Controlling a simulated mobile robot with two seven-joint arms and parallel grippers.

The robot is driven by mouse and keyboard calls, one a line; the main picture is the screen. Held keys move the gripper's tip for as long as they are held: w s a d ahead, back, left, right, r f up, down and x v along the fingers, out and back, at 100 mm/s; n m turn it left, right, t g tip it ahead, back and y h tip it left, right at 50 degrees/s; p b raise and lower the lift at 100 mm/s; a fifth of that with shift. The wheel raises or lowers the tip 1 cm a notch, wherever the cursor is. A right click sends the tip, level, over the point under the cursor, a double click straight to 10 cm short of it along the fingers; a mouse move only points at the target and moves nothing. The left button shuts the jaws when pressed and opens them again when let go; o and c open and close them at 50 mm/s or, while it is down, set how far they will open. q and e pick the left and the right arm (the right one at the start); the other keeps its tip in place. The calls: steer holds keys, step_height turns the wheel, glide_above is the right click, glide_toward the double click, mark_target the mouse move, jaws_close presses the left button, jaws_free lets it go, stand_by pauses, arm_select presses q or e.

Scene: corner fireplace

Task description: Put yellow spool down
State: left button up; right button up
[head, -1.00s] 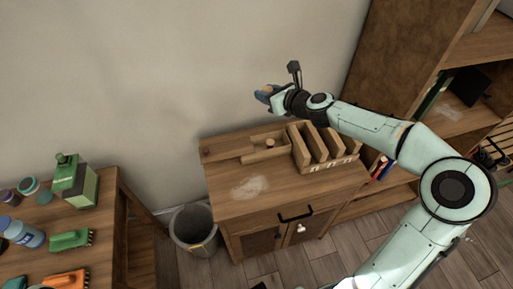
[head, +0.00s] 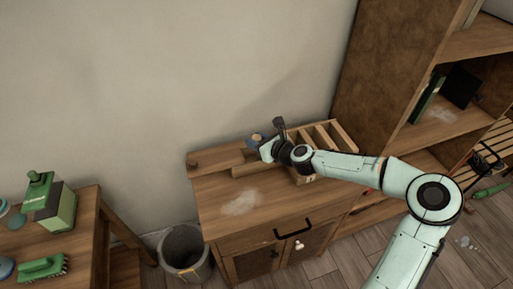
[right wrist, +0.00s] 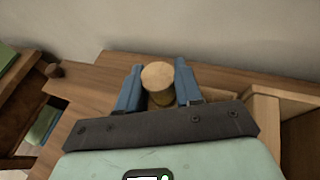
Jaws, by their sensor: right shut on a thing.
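The spool (right wrist: 158,74) shows in the right wrist view with a round, pale wooden top and a yellowish side. It stands between the two blue fingers of my right gripper (right wrist: 157,86), which is shut on it. In the head view my right gripper (head: 259,141) is over the back of the wooden cabinet (head: 270,205), at the slotted wooden rack's left side. I cannot tell whether the spool's base touches anything. My left gripper is not in view.
The slotted wooden rack (head: 340,136) stands at the cabinet's back right, partly behind my arm. The cabinet's front left top is clear. A grey bin (head: 184,252) stands on the floor. Shelves (head: 445,130) rise at right.

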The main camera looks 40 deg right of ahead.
steer(key=shift+f, duration=1.35)
steer(key=shift+f+b, duration=0.1)
steer(key=shift+b, duration=0.2)
steer(key=shift+f, duration=0.25)
steer(key=o, duration=1)
steer(key=shift+f, duration=0.1)
steer(key=shift+r+p+v, duration=0.15)
steer(key=shift+p+v, duration=0.55)
steer(key=shift+v, duration=1.4)
steer(key=shift+r+p+v, duration=0.15)
steer(key=shift+p+v, duration=0.5)
steer(key=shift+v, duration=1.4)
steer(key=shift+r+p+v, duration=0.2)
steer(key=shift+p+v, duration=0.5)
steer(key=shift+v, duration=1.4)
